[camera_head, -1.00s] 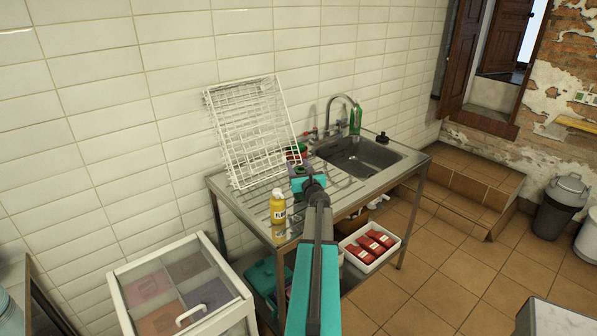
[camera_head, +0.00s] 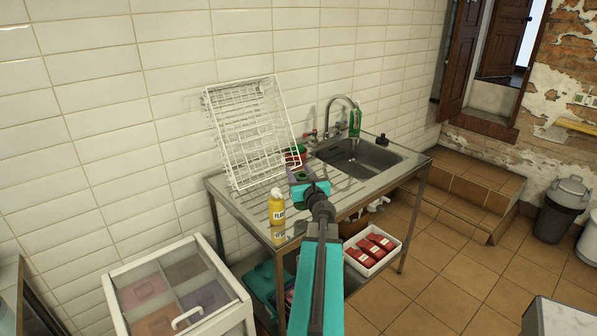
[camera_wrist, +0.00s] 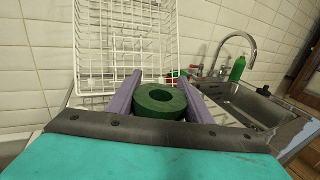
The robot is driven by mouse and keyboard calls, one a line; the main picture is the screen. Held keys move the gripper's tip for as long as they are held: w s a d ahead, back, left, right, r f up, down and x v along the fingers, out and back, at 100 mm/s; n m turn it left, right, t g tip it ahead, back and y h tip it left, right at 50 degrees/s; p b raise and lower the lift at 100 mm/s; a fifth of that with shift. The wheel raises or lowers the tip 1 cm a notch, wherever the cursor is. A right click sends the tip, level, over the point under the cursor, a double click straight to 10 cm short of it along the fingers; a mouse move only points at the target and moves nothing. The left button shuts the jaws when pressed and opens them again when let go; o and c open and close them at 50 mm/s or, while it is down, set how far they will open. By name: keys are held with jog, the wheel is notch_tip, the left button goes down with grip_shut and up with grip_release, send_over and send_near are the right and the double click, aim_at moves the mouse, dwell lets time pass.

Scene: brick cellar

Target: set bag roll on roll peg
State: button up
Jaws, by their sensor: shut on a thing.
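A dark green bag roll (camera_wrist: 160,101) with a round hole through its middle sits between the two purple fingers of my gripper (camera_wrist: 160,92) in the wrist view. My gripper is shut on its sides, and the hole faces up towards the camera. In the head view my gripper (camera_head: 301,177) is over the sink's drainboard, behind the yellow bottle and in front of the white wire rack. The roll is small and partly hidden there. I cannot make out the roll peg in either view.
A white wire rack (camera_head: 248,130) leans against the tiled wall. A yellow bottle (camera_head: 277,208) stands on the drainboard's front edge. The sink (camera_head: 358,158), tap and green bottle (camera_head: 355,120) are to the right. A white tray (camera_head: 372,250) of red packs is on the lower shelf.

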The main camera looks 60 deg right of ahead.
aim_at(301, 179)
jog(key=s+a, duration=0.1)
jog(key=s+a+p, duration=0.1)
jog(key=a, duration=0.1)
jog(key=shift+s+a+r, duration=0.15)
jog(key=shift+s+r, duration=0.05)
jog(key=shift+r, duration=0.15)
jog(key=shift+a+p, duration=0.1)
jog(key=shift+p, duration=0.35)
jog(key=shift+s+a+r+p, duration=0.1)
jog(key=shift+s+a+p, duration=0.2)
jog(key=shift+p, duration=0.9)
jog(key=shift+s+a+p, duration=0.2)
jog(key=shift+a+p, duration=0.15)
jog(key=shift+p, duration=0.55)
jog(key=shift+s+a+p, duration=0.1)
jog(key=shift+a+p, duration=0.05)
jog(key=shift+p, duration=0.15)
jog(key=shift+s, duration=0.15)
